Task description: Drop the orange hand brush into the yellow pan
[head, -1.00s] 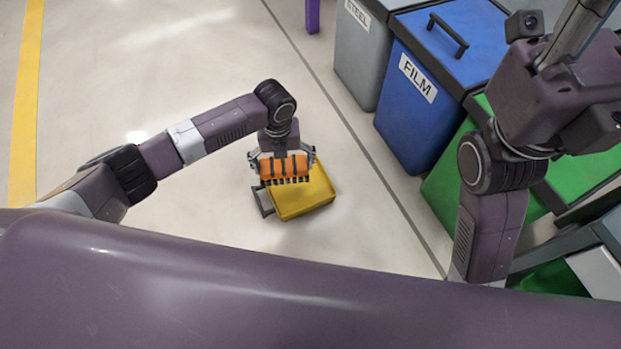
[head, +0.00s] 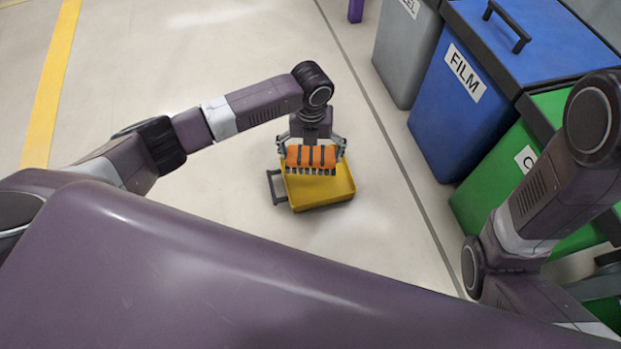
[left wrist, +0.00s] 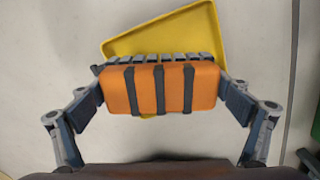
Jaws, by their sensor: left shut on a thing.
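The orange hand brush (head: 312,156) has dark bands and dark bristle tufts along one side. My left gripper (head: 311,150) is shut on it, one finger at each end, as the left wrist view also shows for the brush (left wrist: 172,88). The yellow pan (head: 325,192) is on the floor with a dark handle on its left side. In the head view the brush overlaps the pan's far part; it appears to be held above it. In the left wrist view the brush hides part of the pan (left wrist: 165,35). My right gripper is not in view; only my right arm shows.
A grey bin (head: 405,55), a blue bin (head: 450,115) labelled FILM and a green bin (head: 500,180) stand to the right. A dark line runs along the floor between pan and bins. The floor left of the pan is clear.

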